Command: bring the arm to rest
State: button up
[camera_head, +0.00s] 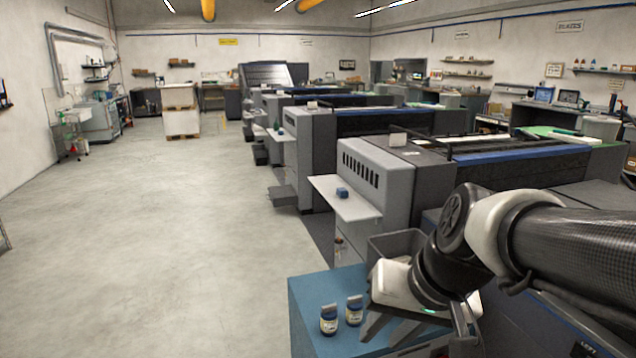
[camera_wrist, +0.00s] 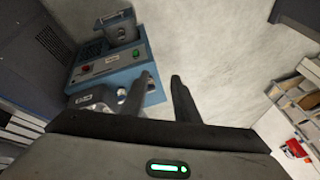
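My gripper (camera_wrist: 163,77) shows in the wrist view with its two dark fingers apart and nothing between them, so it is open. In the head view my arm comes in from the right, bent down at the wrist, and its white end is above the right part of a blue-topped cabinet (camera_head: 305,290).
A grey open bin (camera_head: 385,246) stands behind my wrist, partly hidden by it. A grey printing machine (camera_head: 375,180) with a side shelf (camera_head: 345,200) holding a small blue item is beyond. Open concrete floor (camera_head: 150,240) lies to the left.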

jog(key=s+d+r+n+t+h, duration=0.1)
jog(key=s+d+r+h, duration=0.25)
jog(key=s, duration=0.45)
notch_tip(320, 180, up, 15)
jog(key=p, duration=1.6)
jog(key=shift+w+d+r+y, duration=0.15)
jog(key=shift+w+d+y, duration=0.2)
jog(key=shift+y, duration=0.1)
